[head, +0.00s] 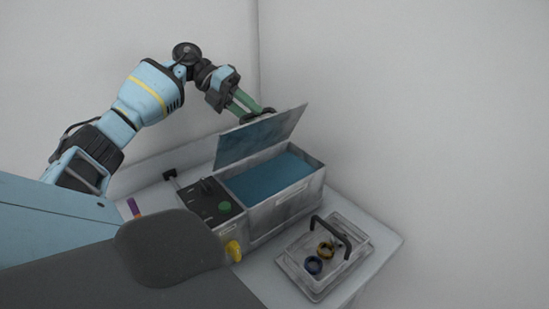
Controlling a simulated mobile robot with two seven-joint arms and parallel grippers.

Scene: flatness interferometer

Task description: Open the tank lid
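The tank (284,207) is a grey metal box holding blue liquid, on the table in the middle of the head view. Its lid (262,138) is raised and tilted up along the tank's back-left side, so the inside shows. My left gripper (256,112) is at the lid's upper edge, behind it, with green fingers reaching toward a dark round part there. The fingertips are partly hidden, and I cannot tell whether they hold or only touch that part. My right gripper is not in view.
A control panel (197,203) with a green button (225,206) and a yellow knob (233,250) adjoins the tank's left side. A clear tray (290,262) with a black handle (331,236) and small rings stands in front right. Walls stand close behind.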

